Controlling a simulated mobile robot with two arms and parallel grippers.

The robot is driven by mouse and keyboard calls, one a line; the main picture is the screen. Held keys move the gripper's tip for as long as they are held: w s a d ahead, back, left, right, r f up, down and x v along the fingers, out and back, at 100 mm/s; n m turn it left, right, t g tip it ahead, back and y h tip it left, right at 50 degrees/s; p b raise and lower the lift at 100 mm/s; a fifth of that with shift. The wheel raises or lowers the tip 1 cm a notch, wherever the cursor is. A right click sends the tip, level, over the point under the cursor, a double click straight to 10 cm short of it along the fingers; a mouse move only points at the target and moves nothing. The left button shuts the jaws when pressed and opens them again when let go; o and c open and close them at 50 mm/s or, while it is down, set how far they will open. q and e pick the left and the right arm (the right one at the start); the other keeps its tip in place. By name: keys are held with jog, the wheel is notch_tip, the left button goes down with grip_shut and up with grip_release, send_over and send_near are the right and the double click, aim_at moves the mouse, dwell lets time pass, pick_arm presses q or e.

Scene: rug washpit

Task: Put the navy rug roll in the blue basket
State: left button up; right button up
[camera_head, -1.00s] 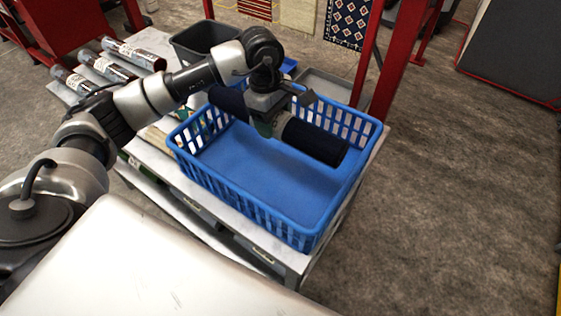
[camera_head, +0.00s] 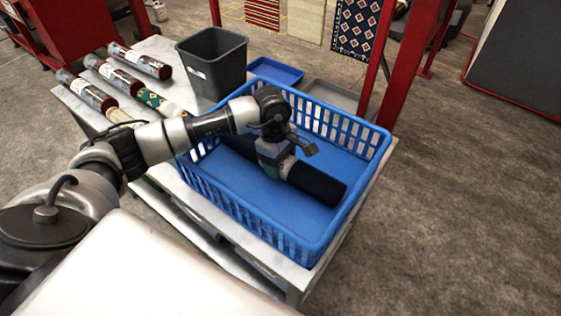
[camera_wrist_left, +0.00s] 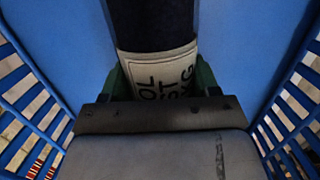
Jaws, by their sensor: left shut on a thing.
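The navy rug roll (camera_head: 316,184) is inside the blue basket (camera_head: 262,229), low near its floor. A white printed label band wraps the roll's middle. My left gripper (camera_head: 276,168) is shut on the roll at this band, from above. In the left wrist view the navy roll (camera_wrist_left: 152,24) runs up from the label, with green fingers of my left gripper (camera_wrist_left: 160,80) on both sides of the band. The basket's slatted walls (camera_wrist_left: 32,88) rise to the left and right there. Whether the roll touches the basket floor I cannot tell. My right gripper is not in view.
The basket stands on a pale table (camera_head: 206,217). Behind it are a dark grey bin (camera_head: 213,65), a blue tray (camera_head: 276,72) and a grey tray (camera_head: 330,96). Several other rolls (camera_head: 113,76) lie at the left. A red frame post (camera_head: 375,75) stands just behind the basket.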

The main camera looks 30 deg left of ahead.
pick_arm(q)
jog(key=shift+f, duration=0.3)
jog(key=shift+f, duration=0.1)
jog(key=o, duration=1.2)
jog(key=shift+r, duration=0.25)
jog(key=r, duration=0.4)
jog(key=a+r, duration=0.1)
jog(key=r, duration=0.6)
jog(key=shift+w+a+r+b, duration=0.15)
jog(key=shift+a+r+b, duration=0.15)
jog(key=shift+a, duration=0.1)
